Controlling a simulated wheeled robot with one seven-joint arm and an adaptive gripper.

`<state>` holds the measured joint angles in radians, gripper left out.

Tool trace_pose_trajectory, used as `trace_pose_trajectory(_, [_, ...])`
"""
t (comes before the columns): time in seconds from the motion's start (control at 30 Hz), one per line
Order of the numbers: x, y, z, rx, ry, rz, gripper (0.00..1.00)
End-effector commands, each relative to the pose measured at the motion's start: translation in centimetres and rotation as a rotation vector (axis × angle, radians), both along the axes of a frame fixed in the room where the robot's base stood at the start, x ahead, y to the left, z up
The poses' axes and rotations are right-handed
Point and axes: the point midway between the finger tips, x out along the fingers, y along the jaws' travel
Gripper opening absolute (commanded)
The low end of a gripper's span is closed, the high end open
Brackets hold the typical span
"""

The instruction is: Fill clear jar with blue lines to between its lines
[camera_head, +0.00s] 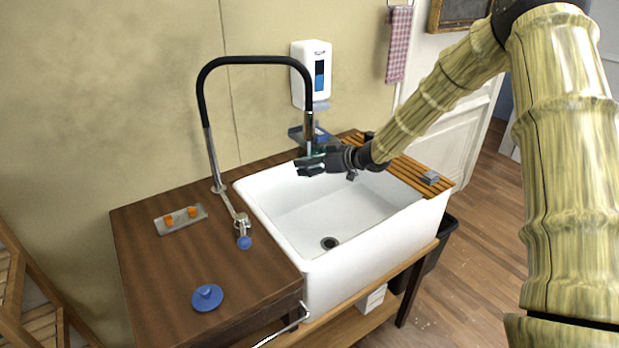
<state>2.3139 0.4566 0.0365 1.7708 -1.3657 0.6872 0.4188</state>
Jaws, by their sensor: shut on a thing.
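My gripper (308,163) is over the back of the white sink (290,260), below the end of the black tap spout (308,98). It is shut on the clear jar (317,149), of which only a small glassy, teal-tinted patch shows at the fingers. The jar's blue lines and any water level in it are too small or hidden to tell. The tap's lever has a blue knob (244,243) and stands on the counter left of the sink. I cannot make out a stream of water below the spout.
A blue round lid with a knob (207,297) lies on the wooden counter (160,265). A small tray (181,220) holds orange pieces. A slatted wooden board (412,174) with a grey block lies at the sink's right. A soap dispenser (312,75) hangs behind. The basin is empty.

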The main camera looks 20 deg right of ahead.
Motion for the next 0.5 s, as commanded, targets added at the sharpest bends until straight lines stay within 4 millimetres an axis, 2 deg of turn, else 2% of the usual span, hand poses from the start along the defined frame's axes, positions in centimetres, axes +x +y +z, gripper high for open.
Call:
trace_pose_trajectory(0.27, [-0.1, 0.1, 0.1, 0.001, -0.001, 0.0, 0.24])
trace_pose_trajectory(0.5, [-2.1, 0.7, 0.1, 0.002, -0.001, 0.001, 0.24])
